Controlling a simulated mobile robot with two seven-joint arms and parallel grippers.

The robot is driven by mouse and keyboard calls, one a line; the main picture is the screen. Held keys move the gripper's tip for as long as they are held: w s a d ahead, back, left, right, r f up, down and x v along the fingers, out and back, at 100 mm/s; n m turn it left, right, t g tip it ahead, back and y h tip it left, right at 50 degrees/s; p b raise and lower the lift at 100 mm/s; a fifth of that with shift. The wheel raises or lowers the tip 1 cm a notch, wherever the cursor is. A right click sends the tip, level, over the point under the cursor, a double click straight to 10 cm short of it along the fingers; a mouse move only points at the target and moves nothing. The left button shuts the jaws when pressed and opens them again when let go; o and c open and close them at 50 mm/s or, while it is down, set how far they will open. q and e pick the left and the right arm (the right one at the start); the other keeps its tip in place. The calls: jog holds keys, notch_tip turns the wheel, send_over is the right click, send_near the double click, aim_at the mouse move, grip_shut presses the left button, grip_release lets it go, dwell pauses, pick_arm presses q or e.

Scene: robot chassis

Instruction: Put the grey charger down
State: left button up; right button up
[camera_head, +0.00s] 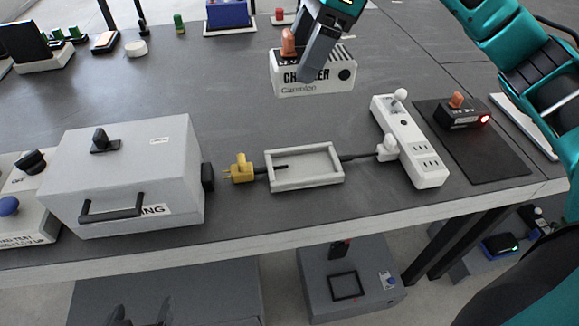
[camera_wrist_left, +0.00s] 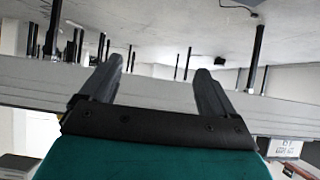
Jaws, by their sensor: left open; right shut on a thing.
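The grey charger (camera_head: 290,85), a light box with "CHARGER" lettering and an orange knob (camera_head: 288,42) on top, is at the top middle of the head view. My right gripper (camera_head: 311,68) is shut on it, its dark finger hiding part of the lettered face. The charger appears to be over the table; I cannot tell its exact gap to the surface. My left gripper (camera_wrist_left: 157,85) is open and empty in the left wrist view, its two dark fingers spread apart. Its dark tips show at the bottom left of the head view (camera_head: 140,314), below the table edge.
A black mat (camera_head: 490,160) bears a small dark device (camera_head: 460,114).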

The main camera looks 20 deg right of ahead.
jog(key=shift+w+a, duration=0.1)
jog(key=shift+a, duration=0.1)
jog(key=b, duration=0.2)
send_over(298, 168)
notch_tip(298, 168, down, 16)
notch_tip(298, 168, down, 4)
jog(key=shift+r+b, duration=0.25)
jog(key=shift+b, duration=0.1)
jog(key=shift+f, duration=0.2)
pick_arm(q)
jog(key=shift+w+d+f, duration=0.3)
jog(key=shift+w, duration=0.15)
pick_arm(e)
jog(key=shift+f, duration=0.2)
jog(key=o, duration=1.4)
pick_arm(q)
jog(key=shift+s+f, duration=0.1)
jog(key=shift+f, duration=0.2)
